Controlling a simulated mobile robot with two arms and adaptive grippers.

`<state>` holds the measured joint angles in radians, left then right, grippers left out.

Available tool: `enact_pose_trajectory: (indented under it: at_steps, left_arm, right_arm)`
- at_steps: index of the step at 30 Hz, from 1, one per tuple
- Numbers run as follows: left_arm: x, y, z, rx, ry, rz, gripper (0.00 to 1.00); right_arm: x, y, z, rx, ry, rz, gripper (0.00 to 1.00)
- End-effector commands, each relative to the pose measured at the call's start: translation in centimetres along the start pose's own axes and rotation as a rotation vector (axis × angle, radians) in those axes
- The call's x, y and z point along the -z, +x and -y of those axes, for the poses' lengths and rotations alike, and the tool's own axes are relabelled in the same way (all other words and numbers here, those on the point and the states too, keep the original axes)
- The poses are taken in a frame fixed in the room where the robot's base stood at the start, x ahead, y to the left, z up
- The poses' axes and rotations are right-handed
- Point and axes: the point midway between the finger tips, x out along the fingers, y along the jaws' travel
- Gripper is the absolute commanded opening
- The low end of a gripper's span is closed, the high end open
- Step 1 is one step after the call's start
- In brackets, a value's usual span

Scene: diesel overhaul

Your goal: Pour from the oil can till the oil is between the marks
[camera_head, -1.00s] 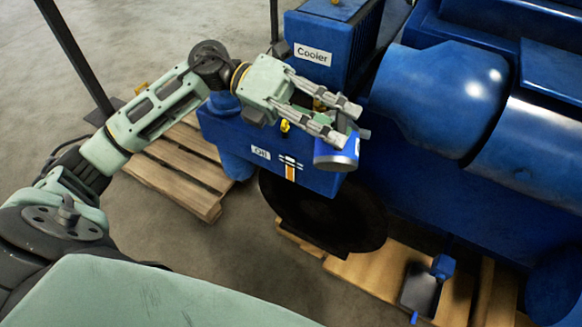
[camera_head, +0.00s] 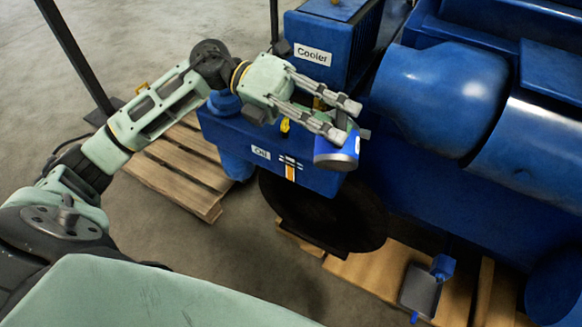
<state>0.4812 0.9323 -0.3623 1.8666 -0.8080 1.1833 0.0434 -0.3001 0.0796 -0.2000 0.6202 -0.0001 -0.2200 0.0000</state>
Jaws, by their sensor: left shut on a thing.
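My left gripper (camera_head: 347,122) is shut on the oil can (camera_head: 335,153), a small blue can with a pale end. It is tilted on its side, above the front right part of the blue oil tank (camera_head: 225,130). The fingers hide part of the can, and its spout and any stream of oil cannot be made out. On the tank's front, beside a small "Oil" label (camera_head: 261,153), is a sight gauge (camera_head: 290,171) with an amber column and pale marks near its top. The amber appears to reach about the lower mark; the exact level is too small to tell. My right gripper is out of view.
A blue cooler block (camera_head: 325,55) stands behind the tank, and the large blue engine (camera_head: 440,95) fills the right side. A dark round disc (camera_head: 320,215) is below the can. Wooden pallets (camera_head: 180,175) lie on the floor. Bare floor shows at the left.

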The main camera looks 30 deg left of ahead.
Motion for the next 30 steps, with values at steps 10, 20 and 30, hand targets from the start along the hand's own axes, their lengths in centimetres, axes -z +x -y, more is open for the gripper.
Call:
enact_pose_trajectory:
  at_steps: [10,20,30]
  left_arm:
    - [-0.06,-0.02,0.12,0.002,0.002,0.001,0.0]
    - [-0.48,-0.18,0.19,0.016,-0.031,0.002,0.0]
    - [-0.45,-0.18,0.17,0.016,-0.03,0.002,0.0]
  right_arm:
    - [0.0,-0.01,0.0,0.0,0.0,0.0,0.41]
    - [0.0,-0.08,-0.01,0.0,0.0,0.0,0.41]
    - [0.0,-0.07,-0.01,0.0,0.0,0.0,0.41]
